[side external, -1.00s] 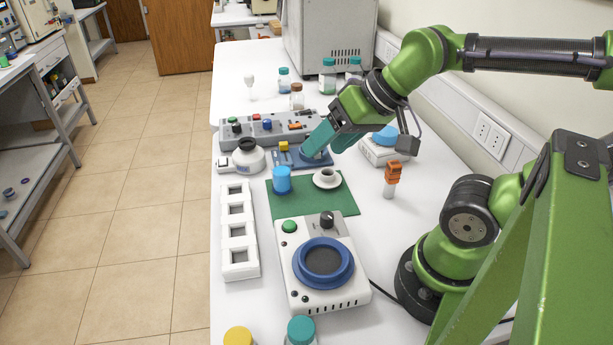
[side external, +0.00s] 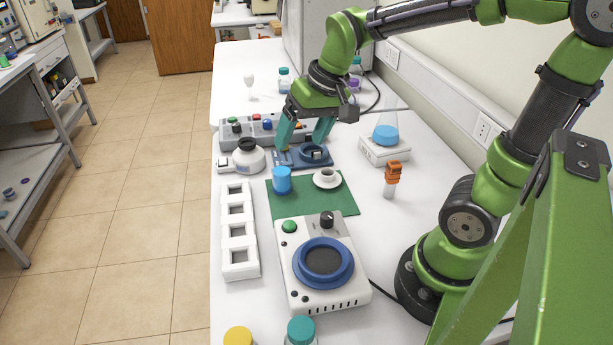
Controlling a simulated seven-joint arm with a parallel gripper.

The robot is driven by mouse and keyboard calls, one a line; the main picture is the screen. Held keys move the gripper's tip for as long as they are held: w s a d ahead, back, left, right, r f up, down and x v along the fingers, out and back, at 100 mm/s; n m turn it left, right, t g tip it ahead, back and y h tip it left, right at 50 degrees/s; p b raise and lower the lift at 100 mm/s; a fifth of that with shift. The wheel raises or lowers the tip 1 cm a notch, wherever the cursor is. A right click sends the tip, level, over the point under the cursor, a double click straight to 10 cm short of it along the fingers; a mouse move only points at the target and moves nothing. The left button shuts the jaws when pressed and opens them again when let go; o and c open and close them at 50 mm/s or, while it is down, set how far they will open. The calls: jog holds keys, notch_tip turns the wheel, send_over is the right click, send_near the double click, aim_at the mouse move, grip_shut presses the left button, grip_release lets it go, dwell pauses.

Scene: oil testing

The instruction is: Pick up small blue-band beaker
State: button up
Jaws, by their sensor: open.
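A small blue beaker-like vessel (side external: 282,180) stands upright on the left part of the green mat (side external: 300,208); I take it for the blue-band beaker, though its band is too small to make out. My gripper (side external: 302,143) is open, its two teal fingers spread apart and pointing down. It is over the dark blue device (side external: 318,163) behind the mat, farther back than the beaker and not touching it. No object shows between the fingers.
A white cup on a saucer (side external: 327,180) stands right of the beaker. A white-and-blue plate device (side external: 318,285) is in front, a white rack (side external: 238,230) left. A flask with blue liquid (side external: 386,134) and an orange-topped item (side external: 392,175) stand right.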

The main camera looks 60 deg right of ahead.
aim_at(282, 178)
jog(key=w+d+f+g+h, duration=0.1)
jog(key=w+d+f+g, duration=0.3)
jog(key=w+d, duration=0.55)
jog(key=shift+n, duration=0.3)
jog(key=f, duration=0.5)
jog(key=w+a+f, duration=0.1)
jog(key=f, duration=0.5)
jog(key=a+f, duration=0.1)
jog(key=f, duration=0.5)
jog(key=shift+w+a, duration=0.15)
jog(key=shift+w, duration=0.2)
jog(key=shift+r, duration=0.1)
jog(key=c, duration=1.2)
